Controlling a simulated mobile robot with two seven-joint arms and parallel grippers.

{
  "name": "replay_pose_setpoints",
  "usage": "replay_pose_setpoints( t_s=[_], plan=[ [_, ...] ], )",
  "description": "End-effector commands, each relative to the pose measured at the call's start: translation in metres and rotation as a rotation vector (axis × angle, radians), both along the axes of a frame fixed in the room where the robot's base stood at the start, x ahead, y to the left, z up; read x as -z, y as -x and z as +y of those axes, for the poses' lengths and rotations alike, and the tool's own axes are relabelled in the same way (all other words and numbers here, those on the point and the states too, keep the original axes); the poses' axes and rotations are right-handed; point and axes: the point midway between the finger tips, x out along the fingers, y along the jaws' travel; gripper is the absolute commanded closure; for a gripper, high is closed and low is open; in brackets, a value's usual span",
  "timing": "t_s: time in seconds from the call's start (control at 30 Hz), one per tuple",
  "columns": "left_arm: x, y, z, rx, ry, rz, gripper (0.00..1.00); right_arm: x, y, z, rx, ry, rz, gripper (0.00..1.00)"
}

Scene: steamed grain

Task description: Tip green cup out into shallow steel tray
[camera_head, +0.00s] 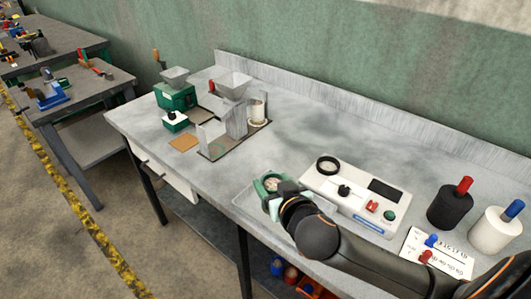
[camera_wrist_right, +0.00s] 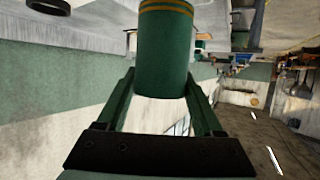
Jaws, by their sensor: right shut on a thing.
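The green cup (camera_wrist_right: 165,45) with thin orange bands sits between the fingers of my right gripper (camera_wrist_right: 163,88) in the wrist view. In the head view my right gripper (camera_head: 272,190) is shut on the cup, and something pale shows in the cup's mouth. The shallow steel tray (camera_head: 246,206) lies on the bench under the gripper, partly hidden by it and by my forearm. The cup is over or beside the tray's far part; its exact height and tilt I cannot tell. My left gripper is not in view.
A white instrument box (camera_head: 345,190) with a black ring (camera_head: 327,165) on it stands right behind the tray. Black (camera_head: 450,207) and white (camera_head: 495,228) cylinders stand at the right. A grey hopper device (camera_head: 235,88) and green machine (camera_head: 176,96) stand at the left.

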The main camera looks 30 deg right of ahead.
Motion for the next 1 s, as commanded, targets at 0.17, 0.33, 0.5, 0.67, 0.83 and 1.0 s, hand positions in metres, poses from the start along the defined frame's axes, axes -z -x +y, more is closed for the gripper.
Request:
replay_pose_setpoints(
  t_s=[0.17,0.33,0.5,0.67,0.83,1.0],
  plan=[
    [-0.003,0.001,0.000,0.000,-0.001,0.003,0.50,-0.006,-0.005,-0.006,0.020,-0.012,0.004,1.00],
    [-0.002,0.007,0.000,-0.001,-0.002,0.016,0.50,0.000,-0.006,-0.008,0.021,-0.103,0.045,1.00],
    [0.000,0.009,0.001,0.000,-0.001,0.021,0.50,0.013,-0.007,-0.011,0.022,-0.257,0.115,1.00],
    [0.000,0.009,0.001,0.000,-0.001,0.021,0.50,0.025,-0.008,-0.013,0.023,-0.409,0.185,1.00],
    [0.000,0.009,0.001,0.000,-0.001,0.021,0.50,0.037,-0.009,-0.017,0.025,-0.566,0.255,1.00],
    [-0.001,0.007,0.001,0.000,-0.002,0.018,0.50,0.044,-0.012,-0.023,0.025,-0.700,0.317,1.00]
  ],
)
